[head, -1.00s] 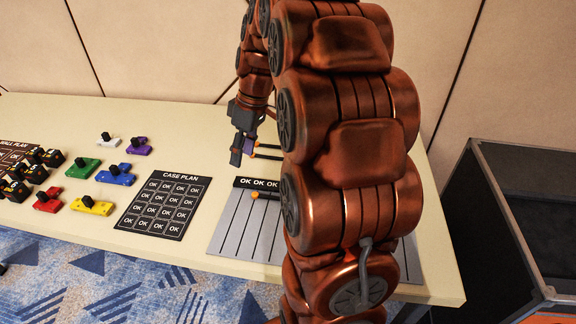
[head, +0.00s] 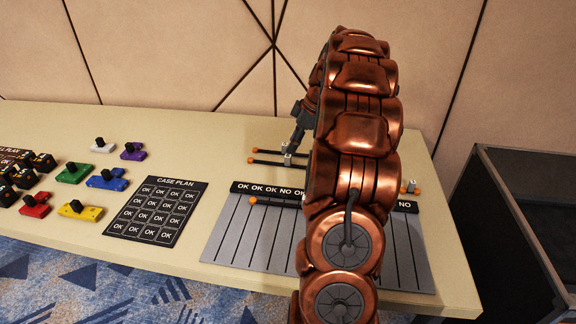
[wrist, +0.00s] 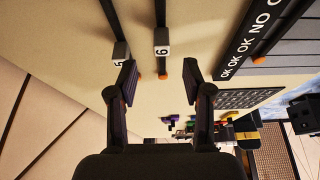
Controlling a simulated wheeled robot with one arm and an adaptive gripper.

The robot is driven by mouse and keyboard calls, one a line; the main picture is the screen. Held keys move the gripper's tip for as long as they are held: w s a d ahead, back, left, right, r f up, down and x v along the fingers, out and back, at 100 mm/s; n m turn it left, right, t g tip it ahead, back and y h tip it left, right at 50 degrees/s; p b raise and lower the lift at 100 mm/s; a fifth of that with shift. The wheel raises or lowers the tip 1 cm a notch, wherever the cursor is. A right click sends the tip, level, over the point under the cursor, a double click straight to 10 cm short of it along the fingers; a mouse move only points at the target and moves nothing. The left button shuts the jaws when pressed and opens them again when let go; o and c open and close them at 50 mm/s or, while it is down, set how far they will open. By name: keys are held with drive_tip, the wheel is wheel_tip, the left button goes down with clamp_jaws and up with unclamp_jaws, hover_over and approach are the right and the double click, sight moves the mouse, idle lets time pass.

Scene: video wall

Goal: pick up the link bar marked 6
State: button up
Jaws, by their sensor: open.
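The link bar marked 6 (wrist: 161,50) is a dark bar with a white-faced block and an orange tip. In the wrist view it lies in line with the gap between my fingers. The head view appears to show it as the nearer of two parallel bars (head: 268,163) behind the lane board. My gripper (wrist: 160,82) is open and empty, with a finger to each side of the bar's line and its fingertips short of the block. In the head view my gripper (head: 296,140) is above the bars, partly hidden by my arm.
The bar marked 5 (wrist: 121,52) lies close beside, near the left finger. The grey lane board (head: 240,235) is in front, with another orange-tipped bar (head: 275,202) on it. The case plan (head: 157,210) and coloured pieces (head: 107,180) are to the left. A black case (head: 500,210) stands at right.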

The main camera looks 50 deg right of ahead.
sight(288, 156)
drive_tip(key=shift+s+x, duration=0.2)
drive_tip(key=shift+x, duration=2.9)
drive_tip(key=shift+d+f, duration=0.1)
clamp_jaws()
